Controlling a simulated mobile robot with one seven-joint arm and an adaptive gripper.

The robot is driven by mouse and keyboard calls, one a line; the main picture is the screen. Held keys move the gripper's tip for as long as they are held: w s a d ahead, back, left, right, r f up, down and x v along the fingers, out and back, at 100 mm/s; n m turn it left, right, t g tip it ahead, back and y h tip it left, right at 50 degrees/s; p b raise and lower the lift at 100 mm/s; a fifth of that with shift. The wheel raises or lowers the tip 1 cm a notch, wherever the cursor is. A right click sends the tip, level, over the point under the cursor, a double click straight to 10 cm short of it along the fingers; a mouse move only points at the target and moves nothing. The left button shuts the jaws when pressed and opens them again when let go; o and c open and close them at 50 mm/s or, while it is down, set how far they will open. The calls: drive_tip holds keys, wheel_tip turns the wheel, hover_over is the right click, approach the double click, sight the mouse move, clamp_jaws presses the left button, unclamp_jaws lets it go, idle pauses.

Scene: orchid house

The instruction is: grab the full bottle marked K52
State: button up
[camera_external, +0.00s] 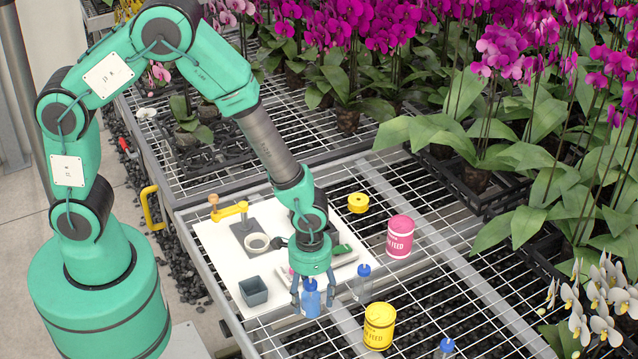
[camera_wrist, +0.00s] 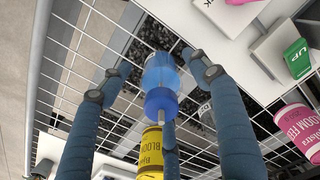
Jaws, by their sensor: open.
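A blue-filled bottle (camera_external: 311,304) with a blue cap stands at the bench's front edge, under my gripper (camera_external: 313,292). In the wrist view the blue bottle (camera_wrist: 160,75) lies between the spread fingers of my gripper (camera_wrist: 158,66), with gaps visible on both sides. My gripper is open and holds nothing. A clear, empty-looking bottle (camera_external: 363,286) with a blue cap stands just to the right. Another blue-capped bottle (camera_external: 444,349) is cut off at the bottom edge; its contents are hidden. I cannot read K52 on any bottle.
A yellow spool (camera_external: 358,202) lies behind. Orchids crowd the right.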

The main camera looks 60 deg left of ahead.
sight(310, 280)
drive_tip(key=shift+f+b, duration=0.35)
drive_tip(key=shift+f, duration=1.2)
drive_tip(key=c, duration=1.5)
drive_tip(key=shift+r+p, duration=1.25)
drive_tip(key=shift+r, duration=3.8)
